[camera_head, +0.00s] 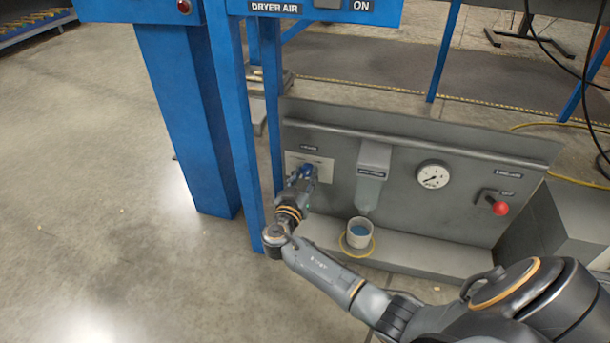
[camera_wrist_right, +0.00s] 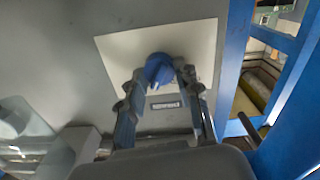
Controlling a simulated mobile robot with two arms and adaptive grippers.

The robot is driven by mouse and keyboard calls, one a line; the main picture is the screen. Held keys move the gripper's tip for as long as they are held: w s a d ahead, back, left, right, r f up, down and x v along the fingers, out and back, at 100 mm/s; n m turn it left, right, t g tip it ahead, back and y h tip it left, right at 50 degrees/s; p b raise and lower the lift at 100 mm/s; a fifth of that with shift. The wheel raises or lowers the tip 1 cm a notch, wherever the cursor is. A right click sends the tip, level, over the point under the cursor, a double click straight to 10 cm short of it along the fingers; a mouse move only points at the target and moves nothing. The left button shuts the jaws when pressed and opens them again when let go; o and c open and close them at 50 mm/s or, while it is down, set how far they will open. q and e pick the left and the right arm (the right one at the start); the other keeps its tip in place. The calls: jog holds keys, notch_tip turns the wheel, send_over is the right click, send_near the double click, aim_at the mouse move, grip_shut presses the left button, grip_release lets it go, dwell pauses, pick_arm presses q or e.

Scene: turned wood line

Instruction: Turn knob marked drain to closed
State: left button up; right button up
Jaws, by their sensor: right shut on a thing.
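The knob (camera_wrist_right: 159,68) is a round blue one on a pale plate (camera_wrist_right: 115,48) fixed to the grey panel. My right gripper (camera_wrist_right: 158,80) is shut on it, with one finger on each side in the right wrist view. In the head view my right gripper (camera_head: 304,177) is at the pale plate (camera_head: 322,167) on the panel's left side and mostly hides the knob. A small label (camera_wrist_right: 166,104) sits beside the knob, too blurred to read. The knob's pointing direction cannot be told. My left gripper is not in view.
Right of the plate, the grey panel (camera_head: 400,215) carries a grey spout (camera_head: 373,170), a round gauge (camera_head: 433,175) and a red-ended lever (camera_head: 499,207). A blue post (camera_head: 236,130) rises close left of the gripper.

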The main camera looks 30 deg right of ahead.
jog(key=n+p, duration=0.1)
jog(key=n, duration=0.3)
jog(key=shift+w+r+n, duration=0.1)
jog(key=shift+n, duration=0.2)
jog(key=n+p, duration=0.1)
jog(key=n, duration=0.2)
jog(key=shift+n, duration=0.4)
jog(key=n+p, duration=0.2)
jog(key=n, duration=0.4)
jog(key=shift+w+p, duration=0.1)
jog(key=shift+p, duration=0.25)
jog(key=shift+n, duration=0.4)
jog(key=o, duration=1.2)
jog(key=shift+a+f, duration=0.1)
jog(key=shift+f, duration=0.1)
jog(key=shift+c, duration=0.2)
